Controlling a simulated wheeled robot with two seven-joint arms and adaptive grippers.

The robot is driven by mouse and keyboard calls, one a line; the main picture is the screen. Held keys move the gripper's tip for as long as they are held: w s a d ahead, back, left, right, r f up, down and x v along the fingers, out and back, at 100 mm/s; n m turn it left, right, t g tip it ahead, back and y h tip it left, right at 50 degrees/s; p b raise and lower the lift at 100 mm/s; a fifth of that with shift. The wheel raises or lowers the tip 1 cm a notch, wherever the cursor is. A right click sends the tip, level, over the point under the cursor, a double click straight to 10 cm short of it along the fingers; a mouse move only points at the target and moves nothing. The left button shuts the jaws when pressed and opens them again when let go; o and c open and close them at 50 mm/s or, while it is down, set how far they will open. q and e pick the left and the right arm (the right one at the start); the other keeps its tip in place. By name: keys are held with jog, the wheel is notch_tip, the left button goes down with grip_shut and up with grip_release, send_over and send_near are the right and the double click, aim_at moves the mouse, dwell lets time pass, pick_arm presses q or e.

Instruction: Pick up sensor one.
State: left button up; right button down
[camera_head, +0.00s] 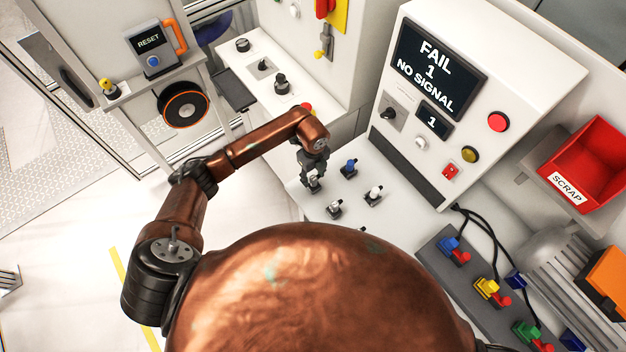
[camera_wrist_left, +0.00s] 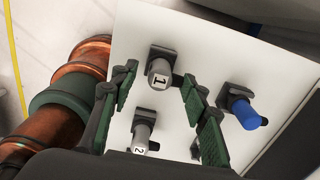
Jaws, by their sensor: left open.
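Sensor one (camera_wrist_left: 160,73) is a grey cylinder with a "1" label on its end, standing in a dark holder on the white bench top. In the left wrist view it shows between the two spread green-padded fingers of my left gripper (camera_wrist_left: 160,82), with a gap on each side. In the head view my left gripper (camera_head: 313,182) hangs over the bench and mostly hides sensor one. The height between fingertips and sensor is hard to tell. My right gripper is not in view.
Close by stand a grey sensor labelled "2" (camera_wrist_left: 142,140), a blue-topped piece (camera_wrist_left: 246,112) and a white-topped piece (camera_head: 374,194). A test console (camera_head: 430,68) reads "FAIL 1 NO SIGNAL". A red scrap bin (camera_head: 590,155) is at the right.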

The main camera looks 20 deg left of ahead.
pick_arm(q)
jog(key=shift+f, duration=1)
grip_shut()
jog(key=shift+r, duration=0.1)
